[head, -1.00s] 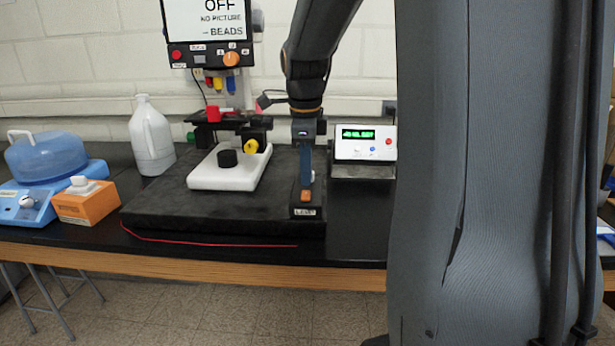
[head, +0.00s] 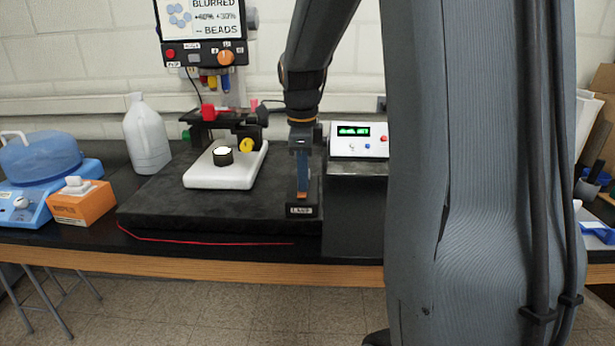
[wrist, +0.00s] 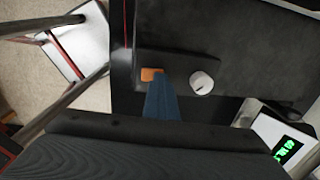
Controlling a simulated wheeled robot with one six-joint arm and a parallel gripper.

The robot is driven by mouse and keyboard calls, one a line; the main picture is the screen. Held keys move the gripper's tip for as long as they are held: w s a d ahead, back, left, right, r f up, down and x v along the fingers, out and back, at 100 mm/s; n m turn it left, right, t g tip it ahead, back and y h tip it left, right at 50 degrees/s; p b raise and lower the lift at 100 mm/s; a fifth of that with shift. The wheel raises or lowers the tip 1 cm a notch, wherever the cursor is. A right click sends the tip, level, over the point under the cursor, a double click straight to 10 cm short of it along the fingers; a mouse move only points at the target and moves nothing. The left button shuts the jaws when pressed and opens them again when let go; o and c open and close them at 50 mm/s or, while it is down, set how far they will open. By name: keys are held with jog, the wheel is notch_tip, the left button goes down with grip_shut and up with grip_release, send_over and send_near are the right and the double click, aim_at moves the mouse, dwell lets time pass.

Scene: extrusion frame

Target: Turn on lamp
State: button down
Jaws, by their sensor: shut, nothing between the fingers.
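The lamp box (head: 305,211) with a label reading like "LAMP" stands at the front right of the black platform. In the wrist view it has an orange switch (wrist: 150,74) and a white knob (wrist: 201,82) on top. My gripper (head: 302,190) is shut and empty, pointing down over the lamp box. In the wrist view its blue fingers (wrist: 163,98) end right by the orange switch and partly cover it; contact is unclear.
A screen (head: 200,18) above the microscope reads "BLURRED" and "BEADS". A white control box (head: 357,140) with a green display stands right of my gripper. A white jug (head: 147,140), an orange box (head: 82,204) and a blue device (head: 50,195) stand left. A red cord lies along the front.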

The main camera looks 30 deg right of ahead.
jog(key=shift+s+a, duration=0.15)
jog(key=shift+s+a+r+p, duration=0.1)
jog(key=shift+s+a+p, duration=0.35)
jog(key=shift+s, duration=0.1)
jog(key=shift+d, duration=0.1)
jog(key=shift+r, duration=0.15)
jog(key=shift+r+p, duration=0.3)
jog(key=shift+p, duration=0.05)
notch_tip(320, 180, up, 13)
jog(key=s, duration=0.1)
jog(key=shift+s+a, duration=0.25)
jog(key=shift+a, duration=0.2)
